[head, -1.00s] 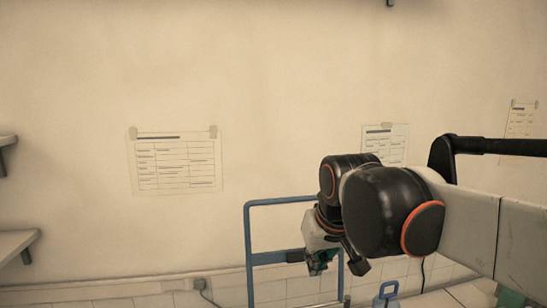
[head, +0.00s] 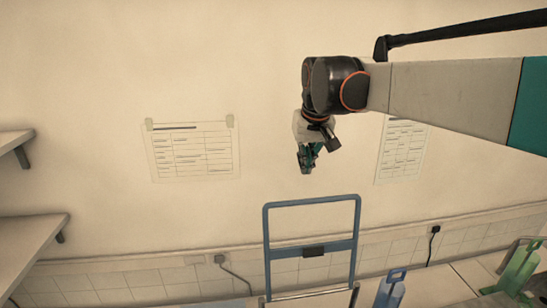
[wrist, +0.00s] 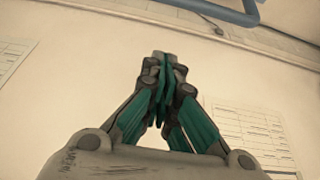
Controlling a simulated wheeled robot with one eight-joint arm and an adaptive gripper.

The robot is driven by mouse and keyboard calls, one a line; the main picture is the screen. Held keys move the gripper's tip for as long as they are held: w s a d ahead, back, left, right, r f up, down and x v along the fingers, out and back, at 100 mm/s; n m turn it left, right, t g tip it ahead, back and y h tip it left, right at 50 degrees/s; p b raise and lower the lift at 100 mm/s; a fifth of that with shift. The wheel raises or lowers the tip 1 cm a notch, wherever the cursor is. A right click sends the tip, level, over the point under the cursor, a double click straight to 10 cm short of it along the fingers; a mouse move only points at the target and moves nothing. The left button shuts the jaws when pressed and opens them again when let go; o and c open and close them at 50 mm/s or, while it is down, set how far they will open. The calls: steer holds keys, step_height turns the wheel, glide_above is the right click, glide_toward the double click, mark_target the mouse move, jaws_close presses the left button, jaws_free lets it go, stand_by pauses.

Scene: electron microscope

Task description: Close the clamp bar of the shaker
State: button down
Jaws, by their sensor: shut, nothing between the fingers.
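A blue tubular frame (head: 311,201) stands upright at the lower middle of the head view and looks like the raised clamp bar. It has a crossbar with a dark grip (head: 313,252). Its foot runs towards the bottom edge, and the shaker's body is largely cut off there. My gripper (head: 307,169) appears above the frame's top bar in the picture, apart from it, pointing down. In the wrist view its green fingers (wrist: 164,62) meet at the tips, shut and empty. A piece of blue tube (wrist: 222,12) shows at the wrist view's top right.
A blue handled item (head: 390,290) and a green stand (head: 518,272) are at the lower right. White shelves (head: 30,245) jut in at the left. The wall behind carries paper sheets (head: 195,150) and sockets with cables. The space around my gripper looks clear.

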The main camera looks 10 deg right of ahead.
step_height(320, 180, down, 7)
steer(key=s+p, duration=0.1)
steer(key=p, duration=0.1)
steer(key=shift+s, duration=0.15)
steer(key=shift+s+r, duration=0.1)
stand_by(0.4)
